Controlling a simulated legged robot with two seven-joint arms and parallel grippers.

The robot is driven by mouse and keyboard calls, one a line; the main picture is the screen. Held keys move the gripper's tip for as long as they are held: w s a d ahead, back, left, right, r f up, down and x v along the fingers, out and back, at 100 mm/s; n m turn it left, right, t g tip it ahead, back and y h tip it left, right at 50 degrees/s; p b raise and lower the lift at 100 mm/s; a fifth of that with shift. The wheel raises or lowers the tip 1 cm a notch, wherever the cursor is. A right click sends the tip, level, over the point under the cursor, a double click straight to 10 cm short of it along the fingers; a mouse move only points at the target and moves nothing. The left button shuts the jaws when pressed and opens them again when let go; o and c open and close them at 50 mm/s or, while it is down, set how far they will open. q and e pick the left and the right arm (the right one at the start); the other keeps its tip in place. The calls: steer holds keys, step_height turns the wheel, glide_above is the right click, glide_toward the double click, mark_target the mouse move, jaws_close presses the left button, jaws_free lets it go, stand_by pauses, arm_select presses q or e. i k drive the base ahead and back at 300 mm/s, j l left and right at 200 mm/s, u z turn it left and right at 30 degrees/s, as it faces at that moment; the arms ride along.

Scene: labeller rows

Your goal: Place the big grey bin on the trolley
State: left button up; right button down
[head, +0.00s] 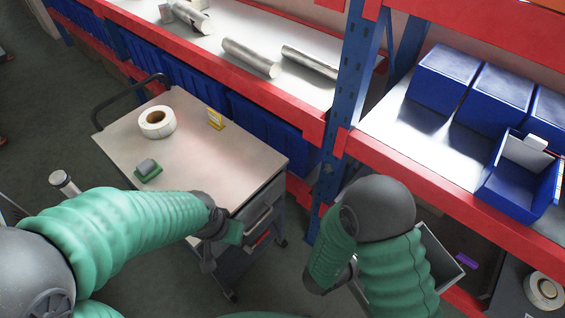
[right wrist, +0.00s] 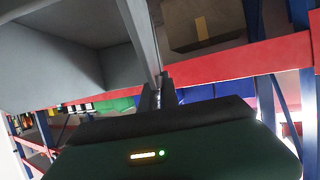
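The big grey bin (head: 438,262) shows in the head view at the lower right, partly hidden behind my right arm. In the right wrist view the bin (right wrist: 45,70) fills the upper left. My right gripper (right wrist: 159,92) has its fingers on either side of the bin's wall edge and looks shut on it. The trolley (head: 220,150) stands left of centre in the head view, with a flat beige top and drawers below. My left gripper (head: 232,232) is beside the trolley's near right corner; its fingers are not clear.
On the trolley top are a label roll (head: 157,122), a small grey-green device (head: 148,170) and a yellow card stand (head: 215,119). The front right of the top is clear. A red-and-blue rack (head: 352,100) with blue bins (head: 445,78) runs behind. Another roll (head: 543,290) is at lower right.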

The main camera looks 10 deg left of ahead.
mark_target(207, 178)
steer(key=l+u, duration=0.25)
steer(key=u, duration=0.2)
steer(key=l+u, duration=0.25)
steer(key=u, duration=0.2)
steer(key=l+u, duration=0.2)
steer(key=u, duration=0.25)
steer(key=i+j+u, duration=0.1)
steer(key=u, duration=0.2)
steer(key=i+u, duration=0.3)
steer(key=i, duration=0.05)
